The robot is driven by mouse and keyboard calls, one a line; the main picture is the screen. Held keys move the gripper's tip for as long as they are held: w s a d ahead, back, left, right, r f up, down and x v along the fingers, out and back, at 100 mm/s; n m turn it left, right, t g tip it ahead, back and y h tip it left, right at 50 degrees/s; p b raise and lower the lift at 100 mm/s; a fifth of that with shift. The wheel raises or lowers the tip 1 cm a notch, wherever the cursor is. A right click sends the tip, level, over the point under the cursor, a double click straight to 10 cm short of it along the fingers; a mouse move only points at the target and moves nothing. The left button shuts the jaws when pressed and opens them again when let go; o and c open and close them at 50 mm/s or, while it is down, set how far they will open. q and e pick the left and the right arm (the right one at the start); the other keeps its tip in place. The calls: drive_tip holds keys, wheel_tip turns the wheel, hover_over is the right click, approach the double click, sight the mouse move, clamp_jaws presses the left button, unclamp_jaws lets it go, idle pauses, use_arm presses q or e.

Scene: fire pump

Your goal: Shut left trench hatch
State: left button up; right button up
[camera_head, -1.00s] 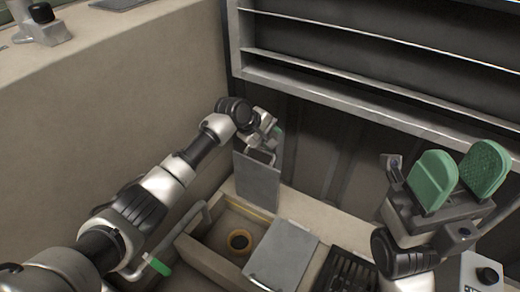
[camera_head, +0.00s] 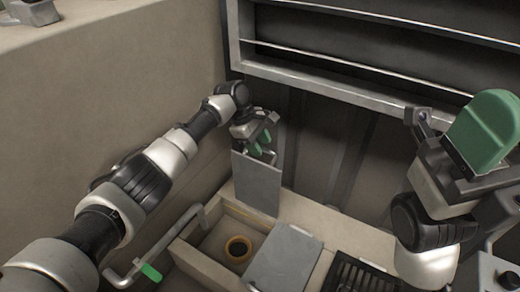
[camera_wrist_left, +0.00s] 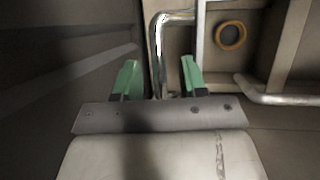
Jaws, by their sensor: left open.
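The left trench hatch (camera_head: 257,183) is a flat grey panel standing upright, open, at the back of the left trench opening (camera_head: 222,243). My left gripper (camera_head: 262,145) is at the panel's top, on its far side. In the left wrist view my left gripper (camera_wrist_left: 160,78) is open, with green fingers apart. A bent metal bar handle (camera_wrist_left: 158,40) runs down between the fingers; I cannot tell whether it touches them. My right gripper's green finger (camera_head: 487,130) shows at the right; its other finger is not visible.
An orange ring (camera_head: 238,249) lies in the open trench. A second grey lid (camera_head: 284,262) lies flat to the right, with a black grate (camera_head: 358,277) beyond it. A pipe with a green grip (camera_head: 151,271) is at the front left. A shelf frame (camera_head: 340,90) stands behind.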

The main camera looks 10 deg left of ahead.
use_arm(q)
drive_tip(key=shift+d+f, duration=0.1)
drive_tip(key=shift+f, duration=0.05)
clamp_jaws()
drive_tip(key=shift+p, duration=0.35)
